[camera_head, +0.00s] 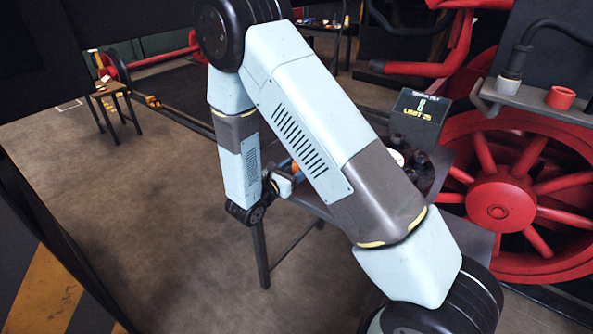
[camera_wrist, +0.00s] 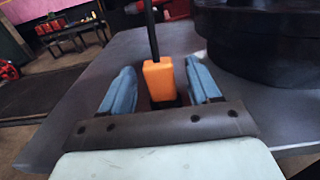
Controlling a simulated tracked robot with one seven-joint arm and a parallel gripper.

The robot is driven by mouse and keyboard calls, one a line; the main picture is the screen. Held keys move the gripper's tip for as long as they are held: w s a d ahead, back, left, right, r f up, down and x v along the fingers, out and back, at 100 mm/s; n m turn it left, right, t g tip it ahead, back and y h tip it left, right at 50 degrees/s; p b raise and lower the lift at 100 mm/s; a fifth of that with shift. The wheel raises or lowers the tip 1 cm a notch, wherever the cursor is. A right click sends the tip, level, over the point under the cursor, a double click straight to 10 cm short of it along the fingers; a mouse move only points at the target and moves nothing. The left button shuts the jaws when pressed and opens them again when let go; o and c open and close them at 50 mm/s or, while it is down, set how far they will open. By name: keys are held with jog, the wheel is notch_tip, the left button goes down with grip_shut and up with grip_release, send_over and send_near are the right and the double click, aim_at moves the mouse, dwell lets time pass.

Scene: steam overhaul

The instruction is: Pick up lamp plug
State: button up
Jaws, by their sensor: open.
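An orange block with a black cable rising from its top, which looks like the lamp plug (camera_wrist: 158,80), is in the middle of the wrist view. My gripper (camera_wrist: 160,68) is open, with one blue finger on each side of the plug and a visible gap on both sides. The plug's dark lower end is partly hidden behind the gripper's brown bar. In the head view my gripper (camera_head: 284,184) is at the table's left edge, mostly hidden by my arm. A small bit of orange (camera_head: 295,168) shows beside it.
The plug is over a grey table (camera_wrist: 75,105). A large dark round part (camera_wrist: 265,40) stands close on the right. In the head view a small display (camera_head: 420,115) stands behind my arm, and a red spoked wheel (camera_head: 500,205) is at the right.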

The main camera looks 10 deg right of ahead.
jog(key=shift+w+d, duration=0.4)
jog(key=shift+w, duration=0.05)
jog(key=shift+c, duration=0.3)
grip_shut()
